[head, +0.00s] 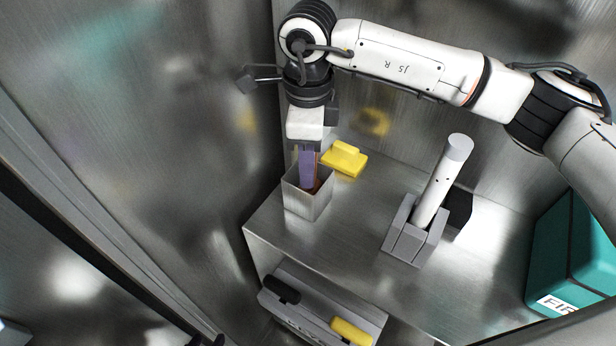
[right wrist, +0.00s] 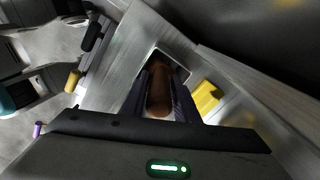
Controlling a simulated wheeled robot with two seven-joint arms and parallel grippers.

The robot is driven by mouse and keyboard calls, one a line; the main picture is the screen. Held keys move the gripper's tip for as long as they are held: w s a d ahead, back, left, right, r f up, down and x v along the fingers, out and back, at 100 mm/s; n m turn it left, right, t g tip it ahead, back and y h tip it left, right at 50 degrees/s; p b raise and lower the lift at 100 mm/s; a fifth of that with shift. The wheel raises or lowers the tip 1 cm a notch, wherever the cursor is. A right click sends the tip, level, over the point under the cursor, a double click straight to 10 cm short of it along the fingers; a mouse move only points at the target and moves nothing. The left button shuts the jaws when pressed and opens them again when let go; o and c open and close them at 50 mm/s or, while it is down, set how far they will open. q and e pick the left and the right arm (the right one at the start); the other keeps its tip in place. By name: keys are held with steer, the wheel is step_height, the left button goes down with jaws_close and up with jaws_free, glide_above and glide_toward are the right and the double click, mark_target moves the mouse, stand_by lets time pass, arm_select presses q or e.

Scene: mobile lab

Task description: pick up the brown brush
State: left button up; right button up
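The brown brush (right wrist: 158,92) stands in a square open-topped grey container (head: 304,202). In the right wrist view its rounded handle end lies between the two dark fingers of my right gripper (right wrist: 160,98). In the head view my right gripper (head: 307,160) points down into the container, and its fingers hide most of the brush. A little brown shows beside them inside the rim. The fingers lie close along both sides of the handle, but I cannot tell whether they press on it. My left gripper is not in view.
A yellow block-like object (head: 344,160) lies just right of the container. A white cylinder in a grey stand (head: 408,236) and a teal box (head: 575,250) are further right. Metal walls close off the left and back.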

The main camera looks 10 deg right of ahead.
steer(key=shift+w, duration=0.15)
steer(key=c, duration=0.7)
jaws_close()
steer(key=shift+r, duration=0.1)
